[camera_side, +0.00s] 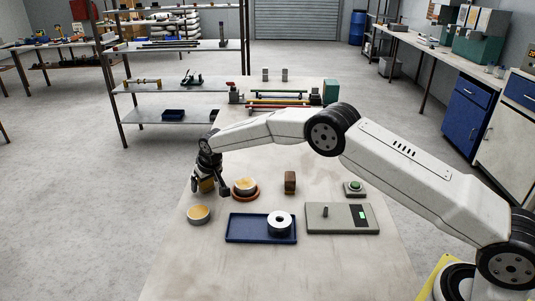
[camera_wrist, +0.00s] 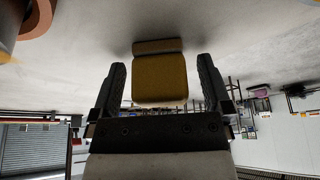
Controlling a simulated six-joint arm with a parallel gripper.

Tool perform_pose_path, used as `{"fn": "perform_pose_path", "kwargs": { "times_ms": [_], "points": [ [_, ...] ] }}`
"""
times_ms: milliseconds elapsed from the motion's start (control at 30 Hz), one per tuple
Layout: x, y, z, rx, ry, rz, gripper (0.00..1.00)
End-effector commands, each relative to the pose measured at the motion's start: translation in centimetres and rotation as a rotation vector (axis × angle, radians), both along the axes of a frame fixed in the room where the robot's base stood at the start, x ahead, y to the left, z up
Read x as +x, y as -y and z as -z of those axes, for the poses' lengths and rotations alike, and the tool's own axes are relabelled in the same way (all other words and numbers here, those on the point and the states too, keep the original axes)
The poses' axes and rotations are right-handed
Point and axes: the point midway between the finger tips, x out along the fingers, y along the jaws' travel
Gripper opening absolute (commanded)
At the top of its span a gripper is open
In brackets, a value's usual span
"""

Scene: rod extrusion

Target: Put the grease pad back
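The grease pad, a mustard-yellow block with a brown strip at its far end, shows in the wrist view (camera_wrist: 160,78) and as a small yellow patch in the side view (camera_side: 207,186). It appears to stand on the table near its left edge, with a dark shadow around its foot. My gripper (camera_wrist: 160,75) points down over it, one finger on each side. A narrow gap shows between the pad and each finger, so the gripper is open around it. In the side view my gripper (camera_side: 208,185) partly hides the pad.
A jar on an orange-brown dish (camera_side: 246,195) stands just right of my gripper. A round tan tub (camera_side: 198,215) is in front. A blue tray (camera_side: 246,229) holds a white ring (camera_side: 280,221). A brown block (camera_side: 290,182), grey panel (camera_side: 325,224) and green button (camera_side: 354,186) lie rightward.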

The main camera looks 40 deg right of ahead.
Motion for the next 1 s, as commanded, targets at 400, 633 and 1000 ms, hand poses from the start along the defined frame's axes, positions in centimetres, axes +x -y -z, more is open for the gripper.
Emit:
{"fn": "perform_pose_path", "kwargs": {
  "times_ms": [400, 633, 1000],
  "points": [
    [-0.3, 0.0, -1.1, 0.000, 0.001, 0.000, 1.00],
    [-1.1, 0.0, -3.0, 0.000, 0.001, 0.000, 1.00],
    [-2.8, 0.0, -7.2, 0.000, 0.001, -0.001, 1.00]
  ]
}}
